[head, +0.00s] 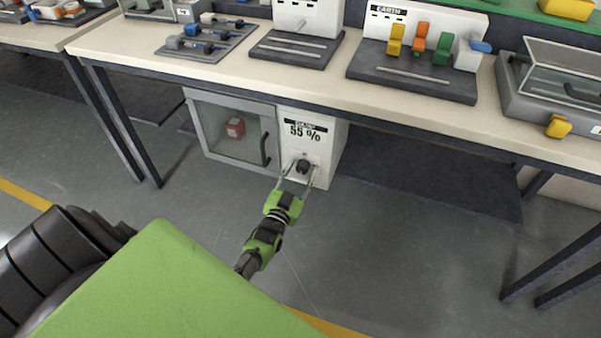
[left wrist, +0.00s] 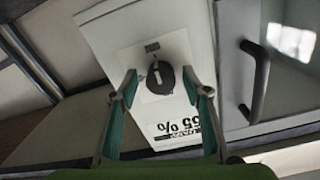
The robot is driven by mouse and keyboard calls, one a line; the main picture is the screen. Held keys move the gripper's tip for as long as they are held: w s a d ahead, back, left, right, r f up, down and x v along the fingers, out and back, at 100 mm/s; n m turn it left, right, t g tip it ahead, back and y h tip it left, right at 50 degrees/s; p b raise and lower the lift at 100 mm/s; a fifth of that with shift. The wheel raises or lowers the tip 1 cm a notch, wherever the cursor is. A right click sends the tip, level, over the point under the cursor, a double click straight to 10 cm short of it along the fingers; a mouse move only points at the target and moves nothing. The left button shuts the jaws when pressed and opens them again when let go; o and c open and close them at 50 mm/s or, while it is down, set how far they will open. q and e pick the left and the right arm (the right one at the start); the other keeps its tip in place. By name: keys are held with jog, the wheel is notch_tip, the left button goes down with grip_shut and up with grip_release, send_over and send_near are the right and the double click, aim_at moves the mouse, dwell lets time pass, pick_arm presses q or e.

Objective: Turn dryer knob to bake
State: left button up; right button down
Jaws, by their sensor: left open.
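The white dryer (head: 312,143) stands on the floor under the bench, with a display that reads 55 %. Its black round knob (head: 304,167) is low on the front panel, on a pale plate; it also shows in the left wrist view (left wrist: 160,79). My left gripper (head: 297,178) is open, its fingertips in front of the panel on either side of the knob. In the left wrist view the fingers (left wrist: 160,88) straddle the knob, with gaps visible. The small label by the knob is too small to read. My right gripper is not in view.
The workbench (head: 420,128) overhangs above, carrying several devices. Open grey floor (head: 400,260) lies in front. Bench legs stand on both sides.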

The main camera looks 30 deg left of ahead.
pick_arm(q)
jog(key=v, duration=1.2)
